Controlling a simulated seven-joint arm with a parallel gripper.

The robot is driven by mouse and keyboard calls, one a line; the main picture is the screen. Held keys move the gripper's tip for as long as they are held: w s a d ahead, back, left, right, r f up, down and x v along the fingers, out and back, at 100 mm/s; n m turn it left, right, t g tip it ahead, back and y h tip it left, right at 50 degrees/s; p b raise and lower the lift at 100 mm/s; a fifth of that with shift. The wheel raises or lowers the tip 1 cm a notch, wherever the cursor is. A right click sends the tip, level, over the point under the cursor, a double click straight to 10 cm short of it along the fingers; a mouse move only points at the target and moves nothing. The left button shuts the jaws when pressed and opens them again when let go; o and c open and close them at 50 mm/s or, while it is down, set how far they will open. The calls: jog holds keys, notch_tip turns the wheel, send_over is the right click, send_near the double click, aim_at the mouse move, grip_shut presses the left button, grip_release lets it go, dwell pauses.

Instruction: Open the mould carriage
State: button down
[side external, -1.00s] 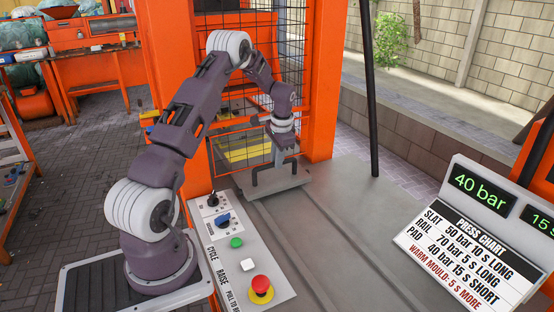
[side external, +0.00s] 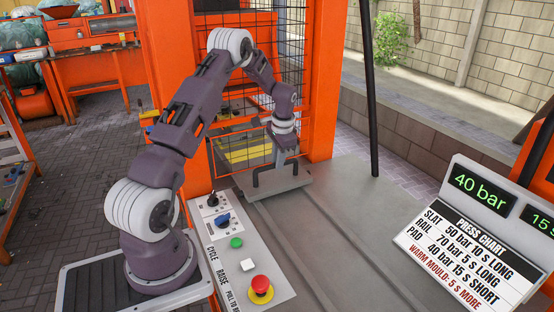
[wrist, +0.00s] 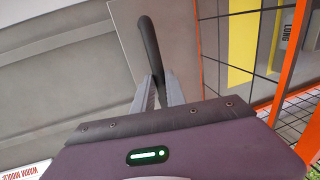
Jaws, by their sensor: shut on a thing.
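The mould carriage shows as a flat grey plate (side external: 292,188) on the grey press bed, at the foot of the orange frame. A black bar handle (side external: 257,178) stands on the plate. My gripper (side external: 277,168) points down at the handle and is shut on it. In the wrist view the handle (wrist: 148,38) rises as a curved black bar over the plate (wrist: 128,15), and its lower end runs between my two grey fingers (wrist: 157,82). The fingers hide the part of the bar that they hold.
A control panel (side external: 232,262) with a green button (side external: 236,242), a red stop button (side external: 260,286) and knobs lies beside the bed. A press chart board (side external: 470,240) stands at right, under a display reading 40 bar. Orange posts and mesh stand behind. The bed (side external: 340,230) in front is clear.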

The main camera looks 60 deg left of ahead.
jog(key=d, duration=6.8)
jog(key=shift+d, duration=0.2)
jog(key=c, duration=1.4)
grip_release()
jog(key=shift+o, duration=0.2)
